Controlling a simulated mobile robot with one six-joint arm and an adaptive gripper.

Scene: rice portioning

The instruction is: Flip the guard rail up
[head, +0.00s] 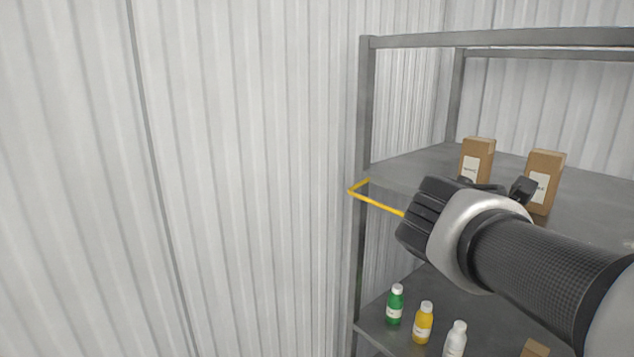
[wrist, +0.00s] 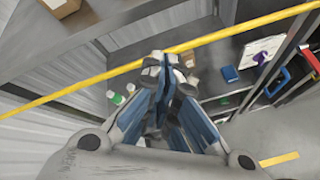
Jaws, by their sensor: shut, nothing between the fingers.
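The guard rail (head: 378,202) is a thin yellow bar at the front of the upper shelf, in the head view. It juts out in front of the shelf edge at about shelf-board height, and its right part is hidden behind my gripper. In the wrist view the guard rail (wrist: 60,95) crosses the picture from lower left to upper right, right by my fingertips. My gripper (wrist: 168,65) is shut with nothing held. I cannot tell whether the fingertips touch the rail. In the head view my wrist and hand cover the front of the shelf.
The grey metal rack (head: 366,110) has two brown boxes (head: 477,158) on its upper shelf. Lower down stand a green bottle (head: 395,304), a yellow bottle (head: 423,322) and a white bottle (head: 455,339). A corrugated white wall (head: 230,180) fills the left. A blue item (wrist: 230,73) lies below in the wrist view.

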